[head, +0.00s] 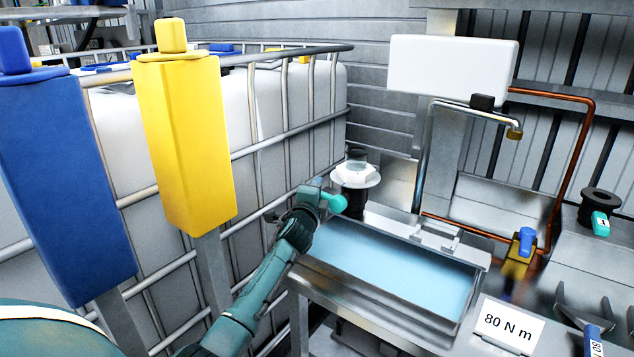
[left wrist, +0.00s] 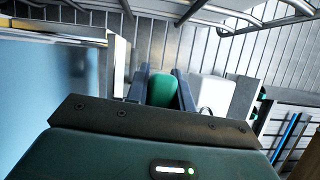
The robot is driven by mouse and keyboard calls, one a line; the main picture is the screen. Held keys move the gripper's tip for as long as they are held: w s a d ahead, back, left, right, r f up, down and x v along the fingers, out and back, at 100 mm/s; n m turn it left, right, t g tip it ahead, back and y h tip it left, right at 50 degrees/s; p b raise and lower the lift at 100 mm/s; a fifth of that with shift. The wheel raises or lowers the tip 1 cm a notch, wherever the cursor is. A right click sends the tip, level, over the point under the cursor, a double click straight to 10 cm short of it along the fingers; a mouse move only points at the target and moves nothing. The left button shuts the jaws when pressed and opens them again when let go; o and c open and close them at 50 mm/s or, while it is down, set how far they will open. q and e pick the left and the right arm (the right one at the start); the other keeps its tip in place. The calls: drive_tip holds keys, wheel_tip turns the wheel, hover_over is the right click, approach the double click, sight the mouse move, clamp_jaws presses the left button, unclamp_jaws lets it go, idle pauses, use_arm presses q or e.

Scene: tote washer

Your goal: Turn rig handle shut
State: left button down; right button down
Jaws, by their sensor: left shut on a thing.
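My left gripper (head: 322,198) is at the left end of the blue basin, near the white-topped black fitting. It is shut on a green grip (left wrist: 161,90), which stands between the two dark fingers in the left wrist view. Its rounded turquoise-green end (head: 335,203) shows beside the fingers in the head view. I cannot tell how the grip is mounted or how far it is turned. A blue handle (head: 526,238) on a brass valve stands at the basin's right end, apart from my gripper. My right gripper is not in view.
The blue-floored basin (head: 390,275) lies right of my left arm. A caged white tote (head: 270,105) and yellow (head: 185,140) and blue (head: 60,180) posts stand left. A white tank (head: 452,68) and copper pipe (head: 590,140) are behind. An "80 N m" card (head: 508,323) is at front right.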

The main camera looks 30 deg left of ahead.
use_arm(q)
drive_tip(key=shift+f+n, duration=0.25)
drive_tip(key=shift+n, duration=0.15)
drive_tip(key=shift+f, duration=0.1)
drive_tip(key=c, duration=1.2)
unclamp_jaws()
drive_tip(key=v, duration=1.3)
drive_tip(key=shift+r, duration=0.2)
drive_tip(key=shift+s, duration=0.1)
